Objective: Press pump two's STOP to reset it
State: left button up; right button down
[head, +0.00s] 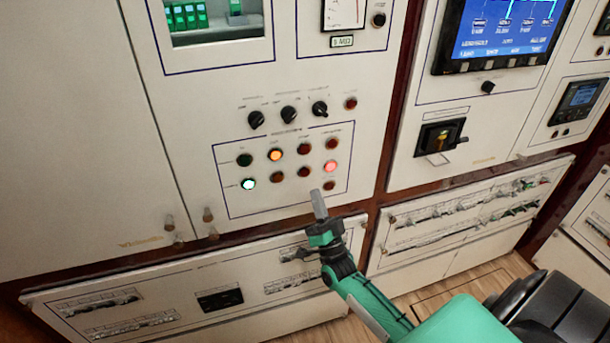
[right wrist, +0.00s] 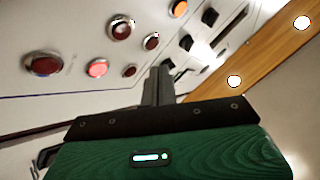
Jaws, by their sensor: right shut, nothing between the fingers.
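My right gripper (head: 319,197) is shut and empty, its fingers pointing up at the lower right of the button panel (head: 230,208). In the right wrist view its closed fingers (right wrist: 157,88) are in front of the panel; I cannot tell whether they touch it. The panel has two rows of round buttons. The upper row has a dark green one (head: 244,160), a lit orange one (head: 275,155) and dark red ones (head: 304,148). The labels are too small to read, so I cannot tell which is pump two's STOP.
Black selector knobs (head: 289,114) stick out above the buttons. A small dark red button (head: 329,185) sits just above my right fingertips. Breaker rows (head: 460,215) lie below.

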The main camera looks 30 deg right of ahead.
aim_at(305, 173)
jog(key=shift+w+d+b, duration=0.25)
jog(key=shift+w+b, duration=0.1)
jog(key=shift+w, duration=0.55)
jog(key=shift+w+d+b, duration=0.2)
jog(key=shift+w+b, duration=0.2)
jog(key=shift+w, duration=0.55)
jog(key=shift+w+d+b, duration=0.25)
jog(key=shift+w+b, duration=0.1)
jog(key=shift+w, duration=0.55)
jog(key=shift+w+b, duration=0.35)
jog(key=shift+w, duration=0.1)
jog(key=shift+w+d+b, duration=0.15)
jog(key=shift+w+b, duration=0.15)
jog(key=shift+w, duration=0.05)
dwell(0.4)
jog(key=shift+s, duration=0.15)
jog(key=shift+s+a+p, duration=0.2)
jog(key=shift+s+p, duration=0.1)
jog(key=shift+s, duration=0.35)
